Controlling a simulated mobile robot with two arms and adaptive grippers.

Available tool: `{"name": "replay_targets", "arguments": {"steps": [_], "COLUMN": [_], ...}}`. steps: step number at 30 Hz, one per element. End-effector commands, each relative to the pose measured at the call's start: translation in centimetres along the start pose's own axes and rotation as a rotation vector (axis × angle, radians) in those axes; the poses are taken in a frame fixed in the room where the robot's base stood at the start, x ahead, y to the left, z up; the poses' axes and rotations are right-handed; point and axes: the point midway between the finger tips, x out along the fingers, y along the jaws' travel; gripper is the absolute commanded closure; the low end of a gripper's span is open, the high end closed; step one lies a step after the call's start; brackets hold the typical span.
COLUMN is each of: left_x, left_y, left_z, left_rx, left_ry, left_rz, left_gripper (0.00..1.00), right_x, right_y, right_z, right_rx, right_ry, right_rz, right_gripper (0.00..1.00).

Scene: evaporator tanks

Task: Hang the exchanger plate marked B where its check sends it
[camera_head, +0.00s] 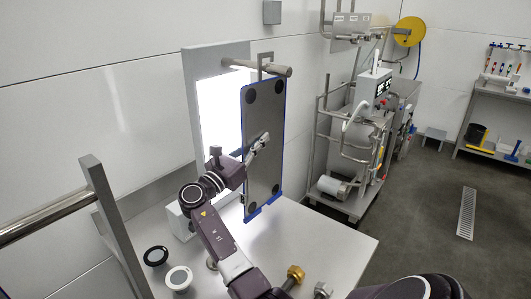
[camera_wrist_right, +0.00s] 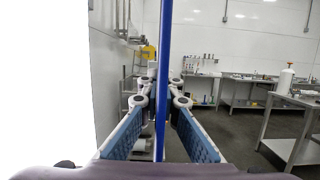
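The exchanger plate (camera_head: 263,110) is a tall grey metal plate with blue edging and dark round ports at its corners. It hangs upright by its top from a metal bar (camera_head: 258,67) in front of a bright light panel (camera_head: 217,115). In the right wrist view the plate (camera_wrist_right: 162,80) shows edge-on as a blue strip. My right gripper (camera_head: 264,138) is at the plate's near edge, at mid height. No letter is readable on the plate. My left gripper is out of view.
Below is a light worktop (camera_head: 320,240) with a black round piece (camera_head: 156,256), a white round piece (camera_head: 179,278) and a brass bolt-like piece (camera_head: 295,273). A metal rail on a post (camera_head: 45,218) stands at left. A piped machine (camera_head: 350,185) stands behind; floor at right is open.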

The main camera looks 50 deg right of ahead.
Motion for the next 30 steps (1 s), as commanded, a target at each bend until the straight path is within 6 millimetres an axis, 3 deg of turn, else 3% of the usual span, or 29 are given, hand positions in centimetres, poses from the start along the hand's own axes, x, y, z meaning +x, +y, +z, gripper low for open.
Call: {"name": "replay_targets", "arguments": {"steps": [17, 30], "left_x": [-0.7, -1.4], "left_y": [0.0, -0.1], "left_z": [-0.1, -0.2], "left_rx": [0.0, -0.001], "left_ry": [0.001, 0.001], "left_rz": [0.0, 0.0], "left_gripper": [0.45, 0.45], "right_x": [0.1, -1.9], "right_y": [0.0, 0.0], "right_z": [0.8, 1.4], "right_rx": [0.001, 0.002], "right_ry": [-0.004, -0.003], "right_rz": [0.0, 0.0], "right_gripper": [1.0, 1.0]}}
